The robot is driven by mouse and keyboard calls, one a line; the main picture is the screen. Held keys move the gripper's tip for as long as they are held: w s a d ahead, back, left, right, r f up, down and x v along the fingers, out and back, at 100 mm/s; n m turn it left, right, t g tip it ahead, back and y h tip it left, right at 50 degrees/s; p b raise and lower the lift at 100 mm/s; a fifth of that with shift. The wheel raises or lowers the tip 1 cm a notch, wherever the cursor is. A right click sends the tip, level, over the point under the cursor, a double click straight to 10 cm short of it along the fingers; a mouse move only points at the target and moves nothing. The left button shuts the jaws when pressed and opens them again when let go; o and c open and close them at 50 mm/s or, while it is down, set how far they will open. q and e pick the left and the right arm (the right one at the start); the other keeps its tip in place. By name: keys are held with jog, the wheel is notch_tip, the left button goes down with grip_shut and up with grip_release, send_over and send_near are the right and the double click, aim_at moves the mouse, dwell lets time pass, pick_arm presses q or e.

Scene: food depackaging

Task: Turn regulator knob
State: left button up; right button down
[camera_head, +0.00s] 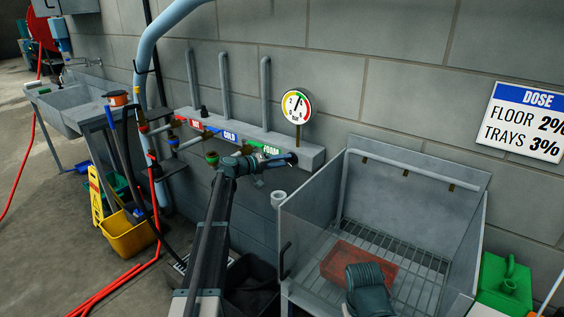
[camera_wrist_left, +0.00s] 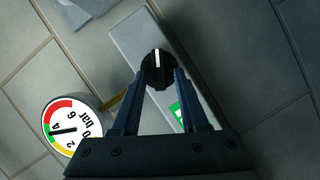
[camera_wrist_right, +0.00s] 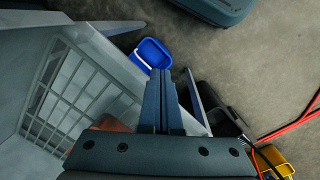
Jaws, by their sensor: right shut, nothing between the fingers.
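The regulator knob is a round black knob (camera_wrist_left: 157,68) with a pale pointer line, on the front of a grey manifold. It also shows at the manifold's right end in the head view (camera_head: 293,158). My left gripper (camera_head: 282,161) reaches up to it. In the left wrist view its fingers (camera_wrist_left: 160,74) stand apart, with the knob between or just beyond the tips; contact is unclear. A round pressure gauge (camera_head: 296,106) marked in bar is above the knob and also shows in the left wrist view (camera_wrist_left: 69,128).
A metal wash sink (camera_head: 460,215) with a grate and a red tray (camera_head: 352,262) stands at the right. Hose fittings and vertical pipes sit left of the knob. A yellow bucket (camera_head: 130,238) and red hoses lie on the floor at left.

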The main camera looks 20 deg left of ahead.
pick_arm(q)
jog(key=p+v, duration=0.2)
jog(key=v, duration=1.1)
jog(key=shift+s+a, duration=0.25)
jog(key=shift+a, duration=0.05)
